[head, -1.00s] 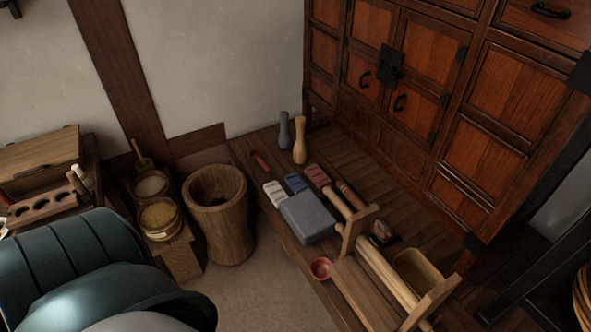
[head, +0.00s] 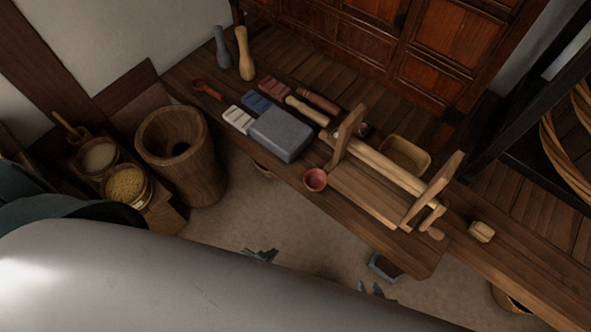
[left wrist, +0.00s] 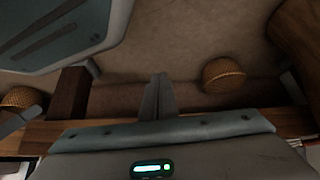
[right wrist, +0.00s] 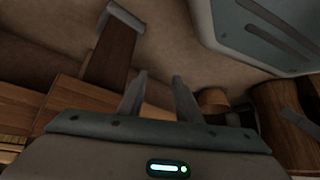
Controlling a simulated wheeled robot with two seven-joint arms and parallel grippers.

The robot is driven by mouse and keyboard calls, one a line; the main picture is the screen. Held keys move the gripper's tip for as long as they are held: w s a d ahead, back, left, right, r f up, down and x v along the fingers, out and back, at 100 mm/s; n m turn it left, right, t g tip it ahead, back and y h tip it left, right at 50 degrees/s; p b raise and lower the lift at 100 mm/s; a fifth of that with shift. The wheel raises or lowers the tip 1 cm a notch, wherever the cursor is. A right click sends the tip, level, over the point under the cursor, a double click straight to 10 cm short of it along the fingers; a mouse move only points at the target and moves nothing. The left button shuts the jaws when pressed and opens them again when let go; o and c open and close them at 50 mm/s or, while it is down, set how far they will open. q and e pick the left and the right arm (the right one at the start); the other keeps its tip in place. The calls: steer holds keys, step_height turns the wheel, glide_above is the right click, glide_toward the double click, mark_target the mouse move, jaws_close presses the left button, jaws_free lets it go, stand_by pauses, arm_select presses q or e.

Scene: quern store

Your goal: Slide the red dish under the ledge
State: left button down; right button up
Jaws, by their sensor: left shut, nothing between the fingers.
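The small red dish (head: 315,180) sits upright on the low wooden bench (head: 300,176), close to its front edge. It lies between the grey stone block (head: 281,134) and a wooden stand with a roller (head: 385,170). I cannot tell which part is the ledge. My left gripper (head: 260,254) is shut and empty, below and in front of the bench. It also shows in the left wrist view (left wrist: 158,76), fingers together. My right gripper (head: 377,289) is open and empty, low near the bench's front leg; its fingers stand apart in the right wrist view (right wrist: 159,76). Neither touches the dish.
A wooden mortar (head: 180,150) stands on the floor at left, beside bowls of grain (head: 125,184). A bench leg (right wrist: 110,55) is near my right gripper. A basket (left wrist: 222,75) stands below the bench.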

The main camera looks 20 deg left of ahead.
arm_select(q)
steer(key=shift+d, duration=0.2)
